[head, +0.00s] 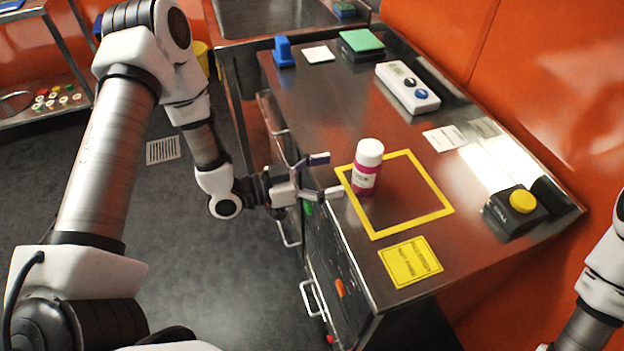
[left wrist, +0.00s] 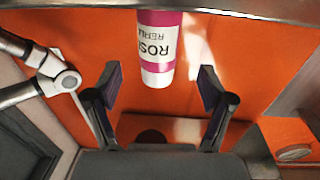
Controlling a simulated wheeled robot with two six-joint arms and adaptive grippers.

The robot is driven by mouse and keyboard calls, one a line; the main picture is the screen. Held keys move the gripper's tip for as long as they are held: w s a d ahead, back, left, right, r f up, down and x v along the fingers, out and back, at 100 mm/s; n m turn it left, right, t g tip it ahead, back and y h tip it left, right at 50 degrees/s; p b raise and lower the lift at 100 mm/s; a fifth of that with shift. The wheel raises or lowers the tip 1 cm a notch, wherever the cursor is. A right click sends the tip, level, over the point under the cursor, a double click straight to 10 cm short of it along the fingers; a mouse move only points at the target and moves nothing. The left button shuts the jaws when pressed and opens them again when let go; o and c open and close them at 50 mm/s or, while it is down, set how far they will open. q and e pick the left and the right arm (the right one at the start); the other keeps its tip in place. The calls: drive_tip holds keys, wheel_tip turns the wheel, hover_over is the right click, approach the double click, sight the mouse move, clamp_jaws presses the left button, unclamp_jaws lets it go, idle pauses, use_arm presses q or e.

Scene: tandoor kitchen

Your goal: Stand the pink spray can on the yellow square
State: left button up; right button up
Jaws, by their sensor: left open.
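The pink spray can (head: 366,168) has a white cap and a white label. It stands upright on the steel counter, inside the yellow square outline (head: 435,191), near its left edge. In the left wrist view the can (left wrist: 158,45) appears cap-down, with "ROS" on its label, beyond and between the fingers. My left gripper (head: 326,175) is open and empty at the counter's left edge, its fingers pointing at the can with a small gap. Its fingers also show in the left wrist view (left wrist: 160,78). My right gripper is out of view; only part of that arm shows.
A yellow label (head: 410,261) lies in front of the square. A black box with a yellow button (head: 522,201) sits at the right. A white two-button device (head: 407,88), a blue object (head: 283,52) and a green-topped block (head: 362,41) are farther back.

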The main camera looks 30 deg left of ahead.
use_arm(q)
drive_tip(key=v, duration=0.4)
drive_tip(key=s+f+n+g+y, duration=0.3)
drive_tip(key=s+f+y, duration=0.1)
drive_tip(key=f, duration=0.5)
drive_tip(key=s+f+n+g+y, duration=0.3)
drive_tip(key=s+f+y, duration=0.1)
drive_tip(key=f, duration=0.5)
drive_tip(key=s+a+f+n+g+y, duration=0.1)
drive_tip(key=s+f+n+g+y, duration=0.1)
drive_tip(key=s, duration=0.5)
drive_tip(key=s+a+f+n+g+y, duration=0.2)
drive_tip(key=s+f+g+y, duration=0.1)
drive_tip(key=s, duration=0.3)
drive_tip(key=shift+s+a+f+g+y, duration=0.3)
drive_tip(key=shift+s+g, duration=0.1)
